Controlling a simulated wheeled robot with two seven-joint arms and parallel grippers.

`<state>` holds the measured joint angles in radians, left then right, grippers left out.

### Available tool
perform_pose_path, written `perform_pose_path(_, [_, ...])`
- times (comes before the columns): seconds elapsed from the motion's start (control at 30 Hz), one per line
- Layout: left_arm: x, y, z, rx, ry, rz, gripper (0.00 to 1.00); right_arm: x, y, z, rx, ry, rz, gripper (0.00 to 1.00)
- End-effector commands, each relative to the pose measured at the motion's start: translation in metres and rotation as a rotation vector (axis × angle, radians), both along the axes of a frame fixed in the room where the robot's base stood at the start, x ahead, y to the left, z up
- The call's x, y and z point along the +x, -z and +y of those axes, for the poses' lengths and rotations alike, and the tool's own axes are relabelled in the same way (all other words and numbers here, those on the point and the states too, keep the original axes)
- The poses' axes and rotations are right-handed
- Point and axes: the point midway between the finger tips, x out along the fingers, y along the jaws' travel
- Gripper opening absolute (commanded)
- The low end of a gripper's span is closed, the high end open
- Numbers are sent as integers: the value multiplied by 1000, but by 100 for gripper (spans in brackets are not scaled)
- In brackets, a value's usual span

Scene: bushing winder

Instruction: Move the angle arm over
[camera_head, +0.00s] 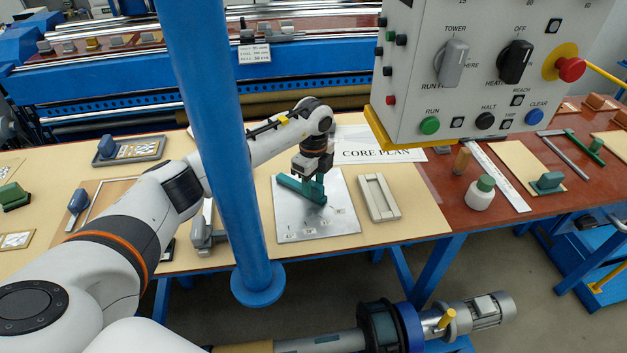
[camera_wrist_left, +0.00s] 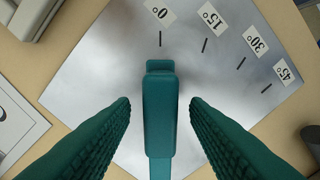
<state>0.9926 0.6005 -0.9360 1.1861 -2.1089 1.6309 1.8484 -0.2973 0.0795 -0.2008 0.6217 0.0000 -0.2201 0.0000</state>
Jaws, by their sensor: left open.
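The angle arm is a teal-green bar with a raised grip (camera_wrist_left: 160,112). It lies on a square metal plate (camera_head: 340,220), and it also shows in the head view (camera_head: 289,184). The plate carries labels for 0°, 15°, 30° and 45° with tick marks. In the wrist view the arm's end points at the 0° tick (camera_wrist_left: 160,39). My left gripper (camera_head: 313,184) is over the plate with its ribbed green fingers open. One finger is on each side of the grip, with gaps showing. My right gripper is not in view.
A blue post (camera_head: 215,120) stands in front of my left arm. A control panel (camera_head: 480,95) hangs at upper right. A grey slotted block (camera_head: 378,198) lies right of the plate. A CORE PLAN sheet (camera_head: 378,152) lies behind it.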

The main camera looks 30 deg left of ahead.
Motion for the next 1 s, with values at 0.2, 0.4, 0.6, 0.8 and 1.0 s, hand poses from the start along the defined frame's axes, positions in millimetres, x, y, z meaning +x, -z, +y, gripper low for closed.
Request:
perform_pose_path(0.2, [0,0,0,0,0,0,17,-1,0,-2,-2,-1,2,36])
perform_pose_path(0.4, [0,-1,0,0,0,0,0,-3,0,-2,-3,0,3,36])
perform_pose_path(0.6, [-8,-1,3,1,76,-1,0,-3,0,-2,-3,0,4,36])
perform_pose_path(0.8, [-25,-1,7,0,249,-1,0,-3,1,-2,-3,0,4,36])
perform_pose_path(1.0, [-26,-1,7,-1,264,0,0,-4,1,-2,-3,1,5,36])
